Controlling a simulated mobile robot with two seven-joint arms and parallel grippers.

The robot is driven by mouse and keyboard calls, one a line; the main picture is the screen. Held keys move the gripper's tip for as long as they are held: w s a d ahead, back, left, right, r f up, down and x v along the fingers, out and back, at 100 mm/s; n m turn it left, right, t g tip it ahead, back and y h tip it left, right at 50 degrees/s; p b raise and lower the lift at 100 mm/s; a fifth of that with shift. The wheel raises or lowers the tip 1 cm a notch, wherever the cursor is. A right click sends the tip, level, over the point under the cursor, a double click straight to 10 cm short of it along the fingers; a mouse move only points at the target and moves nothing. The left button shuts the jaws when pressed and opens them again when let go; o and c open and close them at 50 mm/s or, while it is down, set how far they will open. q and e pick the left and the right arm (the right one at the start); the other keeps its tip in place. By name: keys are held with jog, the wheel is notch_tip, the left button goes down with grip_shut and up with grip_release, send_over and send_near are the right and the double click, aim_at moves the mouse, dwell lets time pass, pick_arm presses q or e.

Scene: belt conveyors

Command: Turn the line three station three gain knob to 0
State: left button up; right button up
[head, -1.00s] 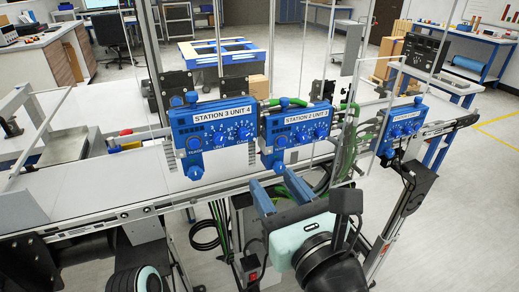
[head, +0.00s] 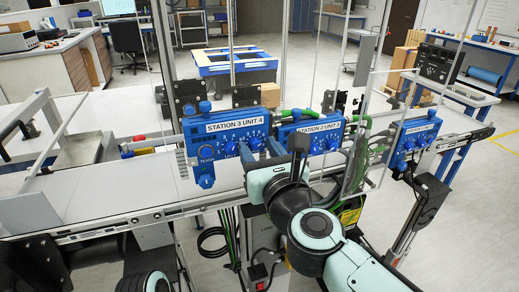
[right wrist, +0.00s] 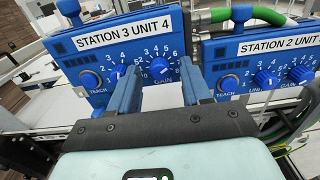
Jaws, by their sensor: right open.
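The blue panel labelled STATION 3 UNIT 4 (head: 200,134) is mounted behind the conveyor; it also fills the upper left of the right wrist view (right wrist: 75,58). Its round blue GAIN knob (right wrist: 160,68) has a white mark, with a printed number scale around it; the exact setting is too small to read. My right gripper (right wrist: 160,76) is open, its two blue fingers on either side of the GAIN knob in the wrist picture. I cannot tell whether they touch it. In the head view my right gripper (head: 264,146) is at the panel's right end, hiding the knob. My left gripper is not in view.
The UNIT knob (right wrist: 118,73) is close beside the left finger. The STATION 2 panel (head: 318,128) is just to the right, with green hoses (head: 353,150) beyond it. A further blue panel (head: 414,138) is at the right. Clear upright sheets and posts stand around the panels.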

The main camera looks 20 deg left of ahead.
grip_shut()
